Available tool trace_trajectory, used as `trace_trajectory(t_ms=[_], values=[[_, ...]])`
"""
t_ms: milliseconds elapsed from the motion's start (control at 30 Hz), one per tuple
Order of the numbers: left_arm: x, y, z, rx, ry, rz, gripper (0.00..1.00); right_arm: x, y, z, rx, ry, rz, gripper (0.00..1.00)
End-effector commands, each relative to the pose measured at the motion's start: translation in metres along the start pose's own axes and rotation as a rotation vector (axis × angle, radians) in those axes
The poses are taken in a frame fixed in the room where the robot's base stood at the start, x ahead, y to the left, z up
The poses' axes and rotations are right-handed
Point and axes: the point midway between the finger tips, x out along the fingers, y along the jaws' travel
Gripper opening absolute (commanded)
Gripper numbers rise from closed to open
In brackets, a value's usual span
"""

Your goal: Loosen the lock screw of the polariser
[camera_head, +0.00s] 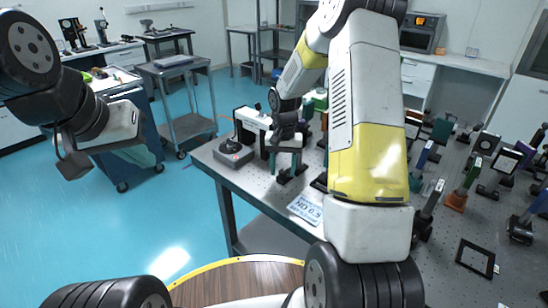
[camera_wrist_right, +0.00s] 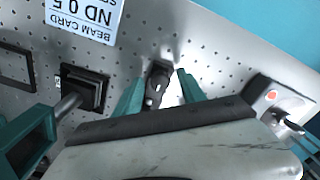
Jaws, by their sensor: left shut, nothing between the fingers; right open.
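My right gripper (camera_head: 284,158) points down over the near left corner of the optical table, its green fingers apart. In the right wrist view the open fingers (camera_wrist_right: 160,88) stand on either side of a small dark mount (camera_wrist_right: 157,84) on the perforated top. I see no contact between fingers and mount. I cannot tell whether this mount is the polariser, and no lock screw can be made out. My left gripper (camera_head: 122,122) is off to the left, above the floor and away from the table; it is shut and empty, its fingertips hard to make out.
A beam card marked ND 0.5 (camera_head: 307,208) lies on the table (camera_head: 262,198). Several mounted optics crowd the right side, with a flat black frame (camera_head: 477,258) nearer. A trolley (camera_head: 185,75) stands behind left.

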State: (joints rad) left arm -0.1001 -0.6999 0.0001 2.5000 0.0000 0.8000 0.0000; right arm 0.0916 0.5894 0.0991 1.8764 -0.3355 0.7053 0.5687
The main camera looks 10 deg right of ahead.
Motion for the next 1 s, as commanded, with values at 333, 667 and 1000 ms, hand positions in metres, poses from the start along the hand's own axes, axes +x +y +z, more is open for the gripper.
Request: trace_trajectory(t_ms=[333, 667, 1000], values=[[0.0000, 0.0000, 0.0000, 0.000, 0.000, 0.000, 0.00, -0.0005, -0.0001, -0.0001, 0.000, 0.000, 0.000, 0.02], [0.0000, 0.0000, 0.0000, 0.000, 0.000, 0.000, 0.00, -0.0009, -0.0006, -0.0001, 0.020, 0.001, 0.000, 0.00], [0.0000, 0.0000, 0.0000, 0.000, 0.000, 0.000, 0.00, -0.0013, -0.0010, -0.0004, 0.207, 0.003, 0.000, 0.00]])
